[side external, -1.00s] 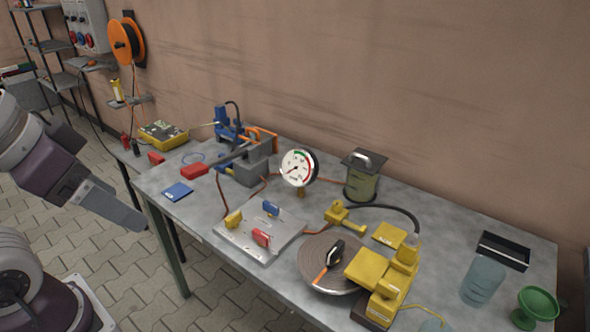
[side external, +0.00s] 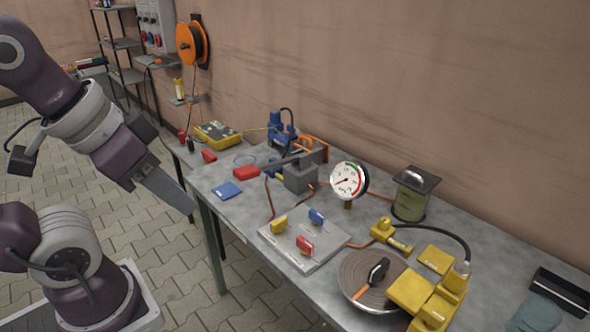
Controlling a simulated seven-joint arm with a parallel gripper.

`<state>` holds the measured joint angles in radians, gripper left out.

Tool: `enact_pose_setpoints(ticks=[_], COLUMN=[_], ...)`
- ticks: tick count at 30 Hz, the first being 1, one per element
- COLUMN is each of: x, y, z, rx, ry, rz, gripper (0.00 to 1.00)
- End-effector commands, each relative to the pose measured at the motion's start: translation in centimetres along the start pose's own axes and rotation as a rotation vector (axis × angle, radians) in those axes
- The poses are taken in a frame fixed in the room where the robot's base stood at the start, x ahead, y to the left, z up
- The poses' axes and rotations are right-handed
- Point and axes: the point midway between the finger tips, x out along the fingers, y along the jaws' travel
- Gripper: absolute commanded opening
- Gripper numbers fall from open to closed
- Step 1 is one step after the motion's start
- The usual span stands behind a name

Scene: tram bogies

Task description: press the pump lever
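The pump lever (side external: 272,165) is a dark bar with a red grip (side external: 246,173) at its left end. It runs from a grey block (side external: 299,177) on the metal workbench, and its grip stands out towards the bench's left front. A round white pressure gauge (side external: 348,180) stands to the right of the block, its needle pointing to the lower left. My gripper (side external: 188,207) is at the bench's left front edge, lower left of the red grip and apart from it. It points down to the right. Its fingers show as one flat grey shape, so their opening is hidden.
A blue pad (side external: 227,190) lies on the bench (side external: 225,212) between my gripper and the lever. A grey panel (side external: 290,258) with yellow, blue and red handles lies in front of the block. A blue device (side external: 283,134) stands behind the lever.

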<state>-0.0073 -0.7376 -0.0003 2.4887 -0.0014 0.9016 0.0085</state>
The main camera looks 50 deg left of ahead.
Motion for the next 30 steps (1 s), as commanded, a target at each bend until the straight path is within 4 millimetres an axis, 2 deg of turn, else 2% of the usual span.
enact_pose_setpoints(ticks=[1,3,5,6,8,9,11,12,15,18,22,25,30], x=[0.0,0.1,0.6,1.1,2.3,3.3,5.1,6.5,10.2,13.5,16.5,17.5,17.7], y=[-0.2,-1.0,-2.1,-3.2,-5.4,-7.0,-9.9,-12.0,-17.6,-22.7,-27.1,-28.6,-28.9], z=[-1.0,-3.4,-6.4,-8.7,-11.9,-13.8,-16.4,-17.9,-20.4,-21.3,-21.2,-21.0,-21.0], rx=[-0.004,-0.003,-0.003,-0.001,0.001,0.002,0.003,0.002,0.001,-0.002,-0.004,-0.003,-0.001], ry=[-0.01,-0.033,-0.062,-0.084,-0.115,-0.134,-0.164,-0.18,-0.218,-0.24,-0.256,-0.259,-0.26], rz=[-0.006,-0.02,-0.032,-0.039,-0.047,-0.049,-0.049,-0.047,-0.035,-0.02,-0.004,0.002,0.003], gripper=[0.14,0.0,0.0,0.0,0.0,0.0,0.0,0.0,0.0,0.0,0.0,0.0,0.0])
